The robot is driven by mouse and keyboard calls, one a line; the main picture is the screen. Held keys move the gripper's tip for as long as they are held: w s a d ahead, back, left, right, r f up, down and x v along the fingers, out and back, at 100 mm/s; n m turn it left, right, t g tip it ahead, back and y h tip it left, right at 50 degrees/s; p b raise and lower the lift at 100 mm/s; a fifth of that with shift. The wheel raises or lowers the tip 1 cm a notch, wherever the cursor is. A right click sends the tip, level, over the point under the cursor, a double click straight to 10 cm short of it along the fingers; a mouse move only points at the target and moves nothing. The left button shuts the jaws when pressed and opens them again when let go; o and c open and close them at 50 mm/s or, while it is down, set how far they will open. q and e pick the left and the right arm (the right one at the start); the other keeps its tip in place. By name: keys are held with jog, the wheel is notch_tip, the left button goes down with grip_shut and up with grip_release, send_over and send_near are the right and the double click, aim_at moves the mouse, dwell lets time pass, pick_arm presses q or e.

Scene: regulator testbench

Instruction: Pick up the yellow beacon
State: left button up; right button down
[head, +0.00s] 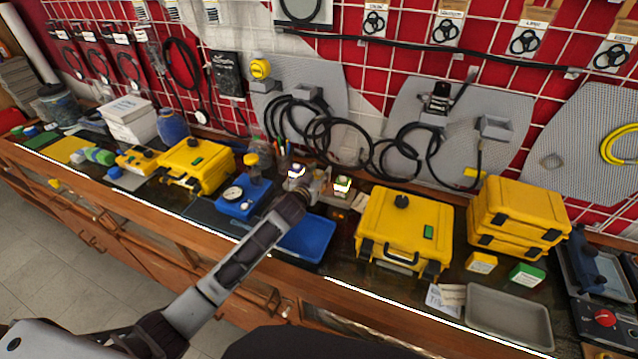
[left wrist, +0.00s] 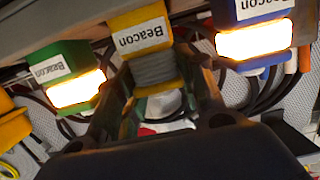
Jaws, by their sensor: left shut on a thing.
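The yellow beacon (left wrist: 142,35) has a white "Beacon" label and an unlit grey ribbed section. It stands between the two fingers of my left gripper (left wrist: 156,88) in the left wrist view, and the fingers are shut on it. In the head view my left gripper (head: 298,194) is over the back of the bench, and I cannot make out the yellow beacon there. A green beacon (left wrist: 58,62) with a lit lamp is at the left of the wrist view, and a blue beacon (left wrist: 245,12), also lit, is at the right. My right gripper is not in view.
A blue tray (head: 306,240) lies beside the left arm, with a blue gauge box (head: 243,199) left of it. A large yellow case (head: 404,226) stands to the right, with stacked yellow cases (head: 518,213) beyond. Black cables (head: 327,128) hang on the wall behind.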

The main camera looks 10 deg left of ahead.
pick_arm(q)
notch_tip(320, 180, up, 9)
jog(key=shift+w+f, duration=0.1)
jog(key=shift+f, duration=0.05)
jog(key=shift+r, duration=0.65)
jog(key=shift+d+f+b, duration=0.15)
jog(key=shift+f+b, duration=0.15)
jog(key=shift+f, duration=0.05)
dwell(0.6)
